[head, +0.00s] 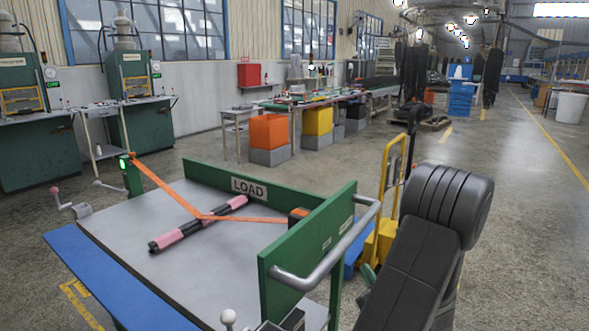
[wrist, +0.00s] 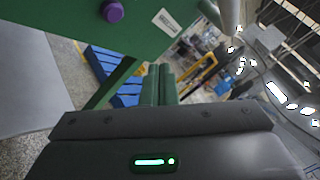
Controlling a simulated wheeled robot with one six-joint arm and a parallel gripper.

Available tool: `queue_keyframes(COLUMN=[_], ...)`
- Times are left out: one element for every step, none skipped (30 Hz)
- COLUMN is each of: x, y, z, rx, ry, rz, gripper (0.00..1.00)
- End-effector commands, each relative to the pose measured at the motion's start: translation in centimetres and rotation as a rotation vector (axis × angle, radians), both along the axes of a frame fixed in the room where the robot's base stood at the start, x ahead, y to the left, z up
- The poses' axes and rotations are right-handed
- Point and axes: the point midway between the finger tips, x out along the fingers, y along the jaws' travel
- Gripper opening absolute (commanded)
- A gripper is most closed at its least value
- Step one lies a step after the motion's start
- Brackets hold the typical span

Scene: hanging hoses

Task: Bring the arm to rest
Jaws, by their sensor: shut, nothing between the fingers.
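My arm (head: 425,240), dark and padded, stands at the right of the head view, beside the green end panel of the load table. My gripper (wrist: 158,86) shows in the wrist view as two green fingers close together, shut with nothing between them. In the head view most of my gripper is hidden behind the arm. The load table (head: 135,225) has a grey top. On it lies a pink and black roll (head: 200,222), with an orange strap (head: 165,186) across it.
The green end panel (head: 310,250) carries a grey rail (head: 335,252) close to my arm. In the wrist view a green panel (wrist: 150,35) with a purple knob (wrist: 113,12) is near the fingers. A yellow pallet truck (head: 392,185) stands behind. Open floor (head: 530,220) lies right.

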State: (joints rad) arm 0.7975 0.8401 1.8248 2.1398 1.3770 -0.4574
Motion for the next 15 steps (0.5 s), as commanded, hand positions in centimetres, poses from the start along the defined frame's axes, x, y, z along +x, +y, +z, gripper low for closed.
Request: queue_keyframes(x=[0.4,0.7,1.0,1.3,1.6,2.0,2.2,2.5,2.5,2.5,2.5,2.5,2.5,2.4,2.4], y=[0.7,1.1,1.7,2.1,2.5,3.1,3.5,3.9,3.8,3.7,3.6,3.6,3.6,3.6,3.6], z=[0.2,0.2,0.2,0.2,0.3,0.3,0.1,0.1,-0.3,-0.4,-0.5,-0.4,-0.4,-0.5,-0.4], rx=[0.004,0.004,0.002,0.004,0.003,0.003,0.001,0.003,0.000,-0.002,-0.002,-0.001,-0.002,-0.002,-0.002], ry=[0.002,0.002,0.002,0.002,0.002,0.001,0.001,0.001,-0.002,-0.002,-0.002,-0.002,-0.002,-0.002,-0.002], rz=[0.002,0.004,0.004,0.004,0.005,0.004,0.005,0.004,0.001,-0.001,-0.001,-0.001,-0.001,-0.001,0.000], gripper=[0.00,0.00,0.00,0.00,0.00,0.00,0.00,0.00,0.00,0.00,0.00,0.00,0.00,0.00,0.00])
